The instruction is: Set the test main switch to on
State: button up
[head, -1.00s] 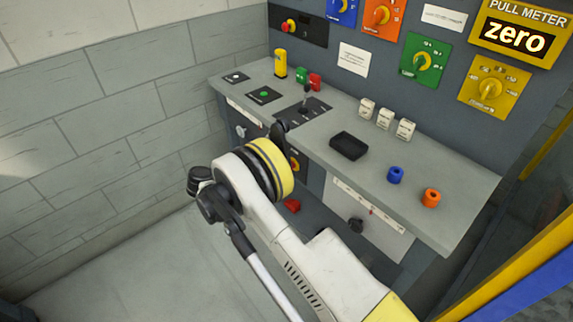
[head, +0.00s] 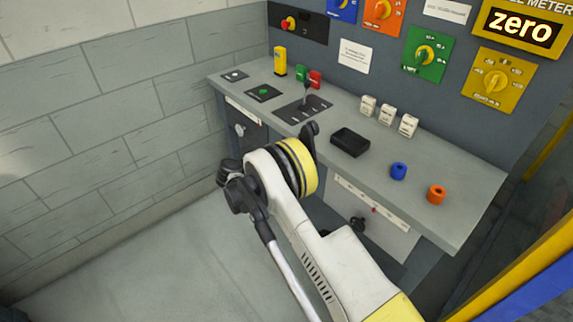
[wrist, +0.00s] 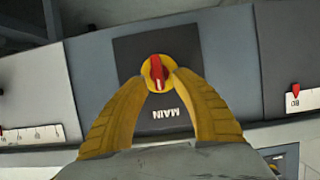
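The main switch (wrist: 156,73) shows in the wrist view as a red knob on a yellow disc, on a dark plate (wrist: 130,50) lettered MAIN, upside down in this view. Its red handle stands nearly upright in the picture, slightly tilted. My gripper (wrist: 159,78) reaches in from below, with one yellow finger on each side of the knob. The fingertips are close to the handle and overlap the disc's lower edge; whether they touch it I cannot tell. In the head view my arm hides the switch and the fingers.
A grey console shelf (head: 455,212) juts out above the lower panel, with a black tray (head: 350,142), a blue ring (head: 398,171) and an orange ring (head: 436,194) on it. My arm is in front of the shelf. The floor at the left (head: 150,275) is clear.

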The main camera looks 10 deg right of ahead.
grip_shut()
jog(key=shift+m, duration=0.3)
jog(key=m+t, duration=0.2)
jog(key=m, duration=0.2)
jog(key=s+f+m+t, duration=0.1)
jog(key=m+t, duration=0.2)
jog(key=m, duration=0.1)
jog(key=d+m+t, duration=0.1)
jog(key=m+t, duration=0.1)
jog(key=m, duration=0.2)
jog(key=shift+s+f+m+y, duration=0.3)
jog(key=shift+y, duration=0.1)
jog(key=shift+t, duration=0.3)
dwell(0.5)
grip_release()
